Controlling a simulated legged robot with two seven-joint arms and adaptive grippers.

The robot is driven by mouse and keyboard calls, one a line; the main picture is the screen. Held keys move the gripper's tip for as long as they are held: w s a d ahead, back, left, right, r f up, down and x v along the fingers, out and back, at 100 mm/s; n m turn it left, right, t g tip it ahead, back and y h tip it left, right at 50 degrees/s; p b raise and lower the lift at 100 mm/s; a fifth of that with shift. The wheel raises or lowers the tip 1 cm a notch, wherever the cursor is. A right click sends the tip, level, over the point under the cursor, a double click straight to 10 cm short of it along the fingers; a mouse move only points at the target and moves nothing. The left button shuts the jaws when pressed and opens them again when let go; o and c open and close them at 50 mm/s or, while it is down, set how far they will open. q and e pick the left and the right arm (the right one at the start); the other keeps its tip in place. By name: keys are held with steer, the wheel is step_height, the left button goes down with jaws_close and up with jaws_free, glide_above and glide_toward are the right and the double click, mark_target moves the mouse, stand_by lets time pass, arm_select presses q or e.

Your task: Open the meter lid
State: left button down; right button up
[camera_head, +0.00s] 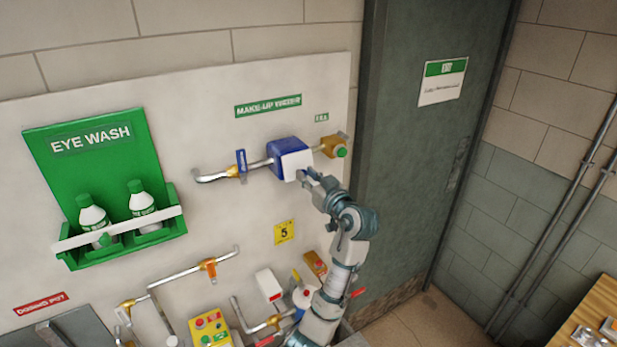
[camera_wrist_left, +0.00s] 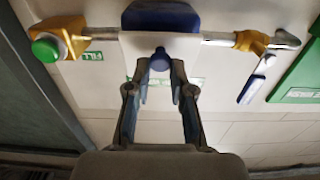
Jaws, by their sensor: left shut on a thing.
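The blue meter (camera_head: 285,148) sits on the pipe of the white wall panel, under the make-up water sign. Its white lid (camera_head: 296,161) faces outward and looks closed. In the left wrist view the lid (camera_wrist_left: 190,47) has a small dark blue knob (camera_wrist_left: 159,61) at its edge. My left gripper (camera_head: 310,178) is at the lid's lower right side in the head view. In the left wrist view its two fingers (camera_wrist_left: 159,75) stand on either side of the knob and are shut on it. My right gripper is not in view.
A yellow valve with a green knob (camera_head: 340,151) is right of the meter, and a blue-handled valve (camera_head: 241,162) is left of it. The green eye wash station (camera_head: 100,150) holds two bottles. A dark door (camera_head: 430,140) is at the right. Pipes and boxes lie below.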

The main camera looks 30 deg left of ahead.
arm_select(q)
steer(key=shift+r, duration=0.2)
steer(key=c, duration=1)
jaws_free()
steer(key=shift+w+f, duration=0.2)
steer(key=shift+s, duration=0.1)
steer(key=v, duration=1.2)
steer(key=shift+f, duration=0.15)
